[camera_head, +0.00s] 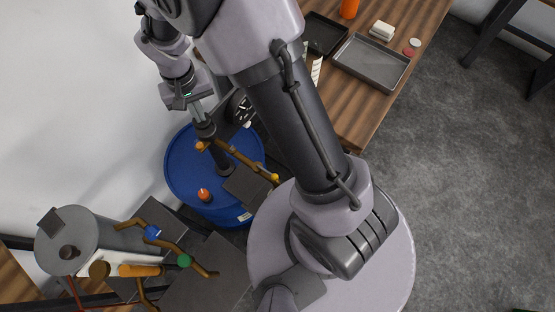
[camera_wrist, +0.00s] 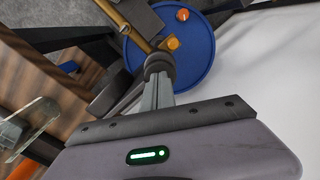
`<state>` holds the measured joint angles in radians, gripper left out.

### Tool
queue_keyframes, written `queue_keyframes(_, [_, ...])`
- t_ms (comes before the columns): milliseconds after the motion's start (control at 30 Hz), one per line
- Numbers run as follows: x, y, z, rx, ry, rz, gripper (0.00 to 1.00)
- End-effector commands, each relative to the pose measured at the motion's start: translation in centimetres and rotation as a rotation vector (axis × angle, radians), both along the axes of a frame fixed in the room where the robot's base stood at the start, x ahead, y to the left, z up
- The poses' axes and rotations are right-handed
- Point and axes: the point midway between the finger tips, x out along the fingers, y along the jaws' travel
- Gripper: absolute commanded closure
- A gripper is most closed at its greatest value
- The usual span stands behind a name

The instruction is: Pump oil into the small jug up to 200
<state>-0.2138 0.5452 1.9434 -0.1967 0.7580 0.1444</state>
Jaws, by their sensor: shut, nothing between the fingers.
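A blue drum (camera_head: 180,185) stands by the white wall, with an orange cap (camera_head: 203,195) on its lid. A dark pump column (camera_head: 224,163) rises from the lid, with a brass pipe (camera_head: 238,155) running from it. My gripper (camera_head: 203,122) is shut and empty above the drum, its tips at a dark round knob; I cannot tell whether they touch it. In the wrist view, the gripper (camera_wrist: 157,82) points at this knob (camera_wrist: 158,63) over the blue lid. A clear vessel, perhaps the small jug (camera_wrist: 38,122), shows partly at the left of the wrist view. Its oil level cannot be read.
A wooden table (camera_head: 372,115) at the top right holds a metal tray (camera_head: 372,62) and a darker tray (camera_head: 325,35). A grey tank (camera_head: 65,235) with brass pipes and coloured valves stands at the lower left.

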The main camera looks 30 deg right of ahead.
Motion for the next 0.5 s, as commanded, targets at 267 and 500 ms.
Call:
queue_keyframes(267, [-0.06, -0.01, -0.78, -0.001, 0.002, 0.000, 1.00])
queue_keyframes(500, [-0.07, -0.01, -0.85, -0.001, 0.002, 0.000, 1.00])
